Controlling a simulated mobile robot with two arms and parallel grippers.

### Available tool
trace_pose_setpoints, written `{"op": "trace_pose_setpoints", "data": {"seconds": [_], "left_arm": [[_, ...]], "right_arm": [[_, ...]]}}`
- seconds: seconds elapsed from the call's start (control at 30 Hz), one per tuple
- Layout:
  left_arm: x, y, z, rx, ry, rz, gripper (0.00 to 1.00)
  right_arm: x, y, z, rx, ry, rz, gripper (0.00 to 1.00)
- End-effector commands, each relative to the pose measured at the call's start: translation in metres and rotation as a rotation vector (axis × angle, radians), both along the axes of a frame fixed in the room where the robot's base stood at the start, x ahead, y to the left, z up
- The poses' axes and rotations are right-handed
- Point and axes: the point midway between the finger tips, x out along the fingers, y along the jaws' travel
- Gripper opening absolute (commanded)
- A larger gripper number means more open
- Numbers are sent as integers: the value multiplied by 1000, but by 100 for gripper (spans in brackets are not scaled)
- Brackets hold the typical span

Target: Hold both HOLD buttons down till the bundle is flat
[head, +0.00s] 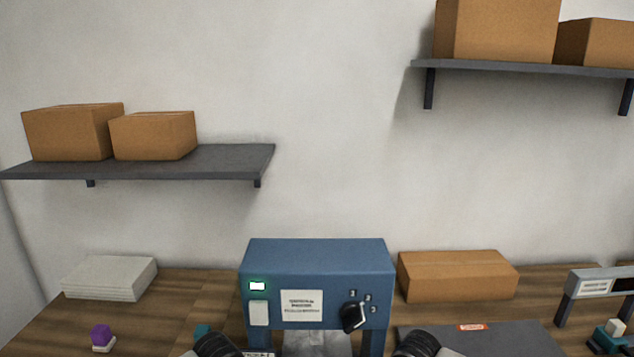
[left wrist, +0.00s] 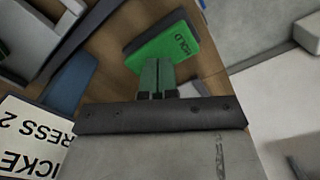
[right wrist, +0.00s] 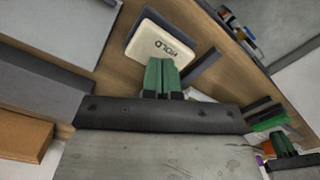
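The blue press (head: 316,258) stands at the bottom centre of the head view. A pale grey piece (head: 325,345) shows between its legs, and I cannot make out the bundle. One HOLD button (left wrist: 165,50) is green in the left wrist view. My left gripper (left wrist: 158,62) is shut and empty, its tips at that button's near edge. The other HOLD button (right wrist: 160,42) is cream in the right wrist view. My right gripper (right wrist: 161,62) is shut and empty, its tips at that button's edge. I cannot tell whether either gripper touches or presses its button.
A paper stack (head: 110,278) lies left, and a cardboard box (head: 458,276) lies right. A dark mat (head: 500,340) and a grey frame (head: 600,283) are further right.

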Motion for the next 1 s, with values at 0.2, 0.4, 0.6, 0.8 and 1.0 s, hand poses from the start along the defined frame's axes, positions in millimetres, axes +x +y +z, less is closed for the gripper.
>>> {"op": "trace_pose_setpoints", "data": {"seconds": [0.2, 0.4, 0.6, 0.8, 1.0], "left_arm": [[0, 0, -7, -1, 1, 0, 0], [0, 0, -13, 0, 0, 0, 0], [0, 0, -19, 0, 0, 0, 0], [0, 0, -24, 1, 1, 0, 0], [0, 0, -24, 1, 1, 0, 0]], "right_arm": [[0, 0, 0, 0, 0, 0, 0], [0, 0, 0, 0, 0, 0, 0], [0, 0, 0, 0, 0, 0, 0], [0, 0, 0, 0, 0, 0, 0], [0, 0, -3, 0, 1, 0, 0]]}}
